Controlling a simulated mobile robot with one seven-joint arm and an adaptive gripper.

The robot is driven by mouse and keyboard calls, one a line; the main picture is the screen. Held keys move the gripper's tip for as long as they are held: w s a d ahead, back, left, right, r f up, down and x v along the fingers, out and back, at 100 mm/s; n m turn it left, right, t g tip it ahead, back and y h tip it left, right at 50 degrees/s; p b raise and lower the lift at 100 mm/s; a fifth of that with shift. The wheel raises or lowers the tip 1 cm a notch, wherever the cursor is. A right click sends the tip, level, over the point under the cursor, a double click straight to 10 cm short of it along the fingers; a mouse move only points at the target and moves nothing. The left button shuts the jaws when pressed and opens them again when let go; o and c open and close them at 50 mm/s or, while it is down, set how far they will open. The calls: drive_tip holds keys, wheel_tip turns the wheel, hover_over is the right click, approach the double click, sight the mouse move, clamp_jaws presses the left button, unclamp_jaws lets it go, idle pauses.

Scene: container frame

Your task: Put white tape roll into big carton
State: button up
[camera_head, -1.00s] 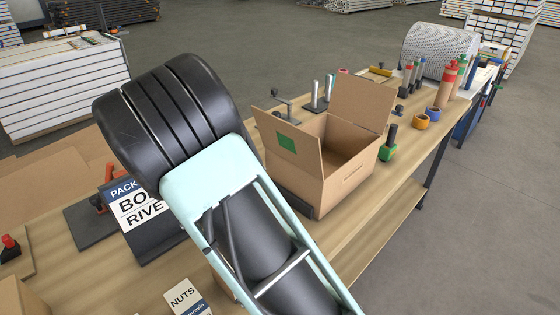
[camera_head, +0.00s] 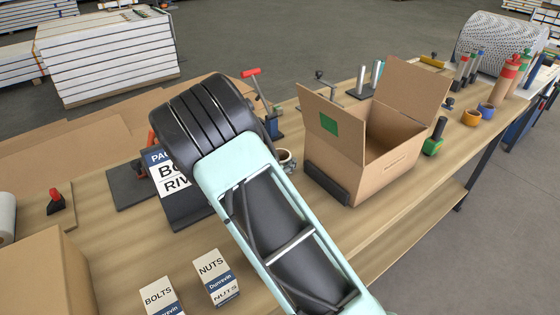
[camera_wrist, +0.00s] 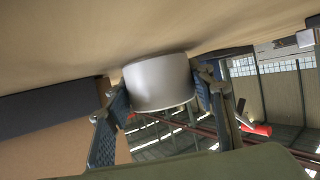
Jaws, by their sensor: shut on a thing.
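The white tape roll (camera_wrist: 158,83) sits between the two blue fingers of my gripper (camera_wrist: 160,95) in the wrist view, and the gripper is shut on it. The roll is at or just over the wooden table top; I cannot tell if it touches. In the head view part of the roll (camera_head: 286,158) shows beside my arm, which hides the gripper. The big carton (camera_head: 345,155) stands open on the table, right of the roll, with flaps up and a green patch on one flap. Its wall also shows at left in the wrist view (camera_wrist: 65,155).
A dark block (camera_head: 326,184) lies against the carton's near side. A red-handled tool (camera_head: 258,95) stands behind the roll. A sign (camera_head: 175,185) and small boxes labelled NUTS (camera_head: 215,275) and BOLTS (camera_head: 160,297) are left of my arm. A green-based tool (camera_head: 434,142) stands right of the carton.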

drive_tip(key=shift+f, duration=0.1)
drive_tip(key=o, duration=0.7)
drive_tip(key=shift+f, duration=0.1)
drive_tip(key=o, duration=0.4)
